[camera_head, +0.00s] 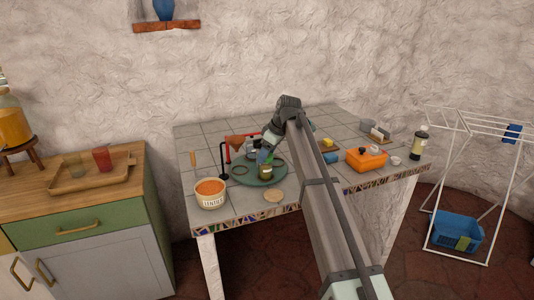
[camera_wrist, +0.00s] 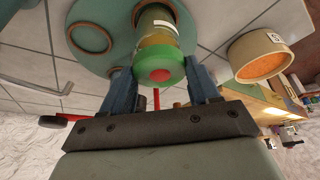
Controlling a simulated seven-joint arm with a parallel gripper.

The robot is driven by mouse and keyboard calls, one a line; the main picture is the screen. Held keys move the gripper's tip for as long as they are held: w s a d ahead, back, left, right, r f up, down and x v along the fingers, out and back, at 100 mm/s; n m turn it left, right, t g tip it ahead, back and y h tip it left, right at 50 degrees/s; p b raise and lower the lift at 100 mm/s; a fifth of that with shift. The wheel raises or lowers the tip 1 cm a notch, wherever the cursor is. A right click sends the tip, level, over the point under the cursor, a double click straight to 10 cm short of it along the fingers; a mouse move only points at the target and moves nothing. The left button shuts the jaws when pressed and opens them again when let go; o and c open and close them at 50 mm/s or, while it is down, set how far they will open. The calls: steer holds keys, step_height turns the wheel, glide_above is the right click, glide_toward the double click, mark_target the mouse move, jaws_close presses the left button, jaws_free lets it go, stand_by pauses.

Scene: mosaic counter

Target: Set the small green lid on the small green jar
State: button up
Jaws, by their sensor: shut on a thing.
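The small green jar (camera_head: 265,172), with a pale label, stands upright on a round dark green tray (camera_head: 243,179); it also shows in the wrist view (camera_wrist: 153,22). The small green lid (camera_wrist: 155,58) has a red knob on top. My gripper (camera_wrist: 160,75) is shut on the lid, with one blue finger on each side of it. In the head view my gripper (camera_head: 264,156) is right over the jar. The lid overlaps the jar's top in the wrist view; I cannot tell whether they touch. In the head view the lid is hidden or too small to make out.
An orange-filled tub (camera_head: 210,194) stands left of the tray, and a cork disc (camera_head: 273,196) lies in front. A red and black stand (camera_head: 226,160) rises close behind the tray. An orange box (camera_head: 366,158) and a dark bottle (camera_head: 419,143) are at the right.

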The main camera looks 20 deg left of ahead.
steer(key=shift+f, duration=1)
stand_by(1.7)
steer(key=o, duration=1.1)
steer(key=shift+r, duration=0.2)
steer(key=shift+r, duration=3.35)
